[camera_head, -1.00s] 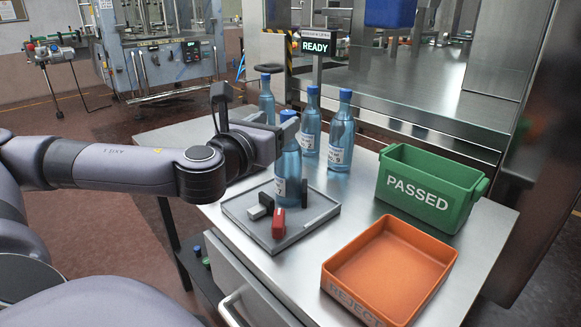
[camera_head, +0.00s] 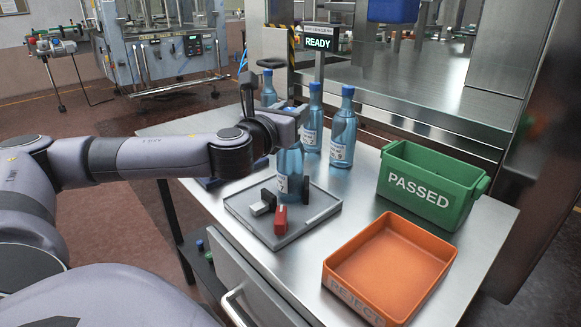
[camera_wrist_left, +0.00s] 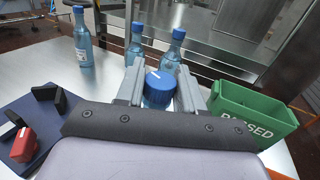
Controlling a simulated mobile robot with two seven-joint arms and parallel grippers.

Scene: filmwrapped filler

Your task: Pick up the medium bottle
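A blue glass bottle (camera_head: 290,172) with a pale label stands upright on the grey tray (camera_head: 262,236). My left gripper (camera_head: 291,118) is at its top and hides its cap in the head view. In the left wrist view the blue cap (camera_wrist_left: 159,88) lies between the two fingers of my left gripper (camera_wrist_left: 160,80). The gaps beside it are too small to tell whether the fingers press on the bottle. More similar bottles stand behind: one at the left (camera_head: 268,90), one in the middle (camera_head: 313,120) and one at the right (camera_head: 343,130). My right gripper is out of view.
A red block (camera_head: 281,220) and black blocks are on the tray. A green PASSED bin (camera_head: 430,188) and an orange REJECT tray (camera_head: 390,268) stand at the right. A READY display (camera_head: 318,43) rises behind the bottles. Bare table lies between the tray and the bins.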

